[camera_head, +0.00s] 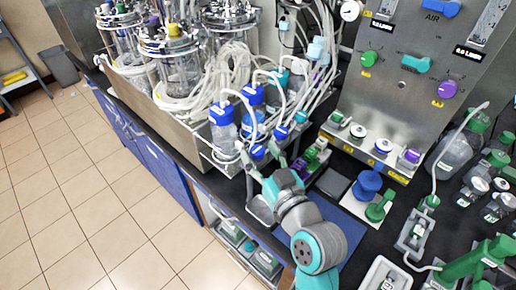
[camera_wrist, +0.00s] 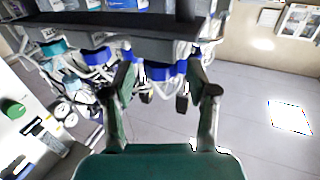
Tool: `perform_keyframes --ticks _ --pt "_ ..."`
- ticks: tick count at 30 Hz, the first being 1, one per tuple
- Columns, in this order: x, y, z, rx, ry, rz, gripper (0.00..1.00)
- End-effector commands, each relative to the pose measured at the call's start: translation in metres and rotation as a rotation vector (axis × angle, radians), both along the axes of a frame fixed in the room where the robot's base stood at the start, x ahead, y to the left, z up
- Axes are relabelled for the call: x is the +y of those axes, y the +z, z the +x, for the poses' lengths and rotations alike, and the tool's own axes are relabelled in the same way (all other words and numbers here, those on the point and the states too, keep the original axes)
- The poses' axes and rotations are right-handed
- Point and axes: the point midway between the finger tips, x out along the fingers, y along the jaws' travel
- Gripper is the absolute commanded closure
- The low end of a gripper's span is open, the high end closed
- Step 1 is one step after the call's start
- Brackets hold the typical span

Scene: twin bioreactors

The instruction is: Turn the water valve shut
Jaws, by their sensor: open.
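I cannot tell which fitting is the water valve, as no label for it is readable. The steel panel (camera_head: 395,110) at the upper right carries a green knob (camera_head: 369,58), a teal handle (camera_head: 415,63), a purple knob (camera_head: 447,89) and a blue handle (camera_head: 440,8). My gripper (camera_head: 256,160) is in front of the blue-capped bottles (camera_head: 222,128), left of and below the panel. In the wrist view my gripper (camera_wrist: 168,88) has its fingers apart, with blue caps (camera_wrist: 165,70) beyond them. A green knob (camera_wrist: 14,107) shows at that view's left edge.
Glass vessels (camera_head: 180,65) and coiled pale tubing (camera_head: 232,70) crowd the bench left of my arm. A blue round piece (camera_head: 368,184), green fittings (camera_head: 380,207) and several bottles stand to the right. The tiled floor (camera_head: 110,190) at the left is clear.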

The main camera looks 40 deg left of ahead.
Motion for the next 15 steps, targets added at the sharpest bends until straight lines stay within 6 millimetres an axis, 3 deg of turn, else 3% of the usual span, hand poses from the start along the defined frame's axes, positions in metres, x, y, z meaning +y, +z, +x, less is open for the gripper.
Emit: perform_keyframes --ticks 6,15 --pt "0.015 0.000 0.007 0.001 0.001 0.000 0.42" --pt "0.016 0.000 0.008 0.001 0.000 0.000 0.42"
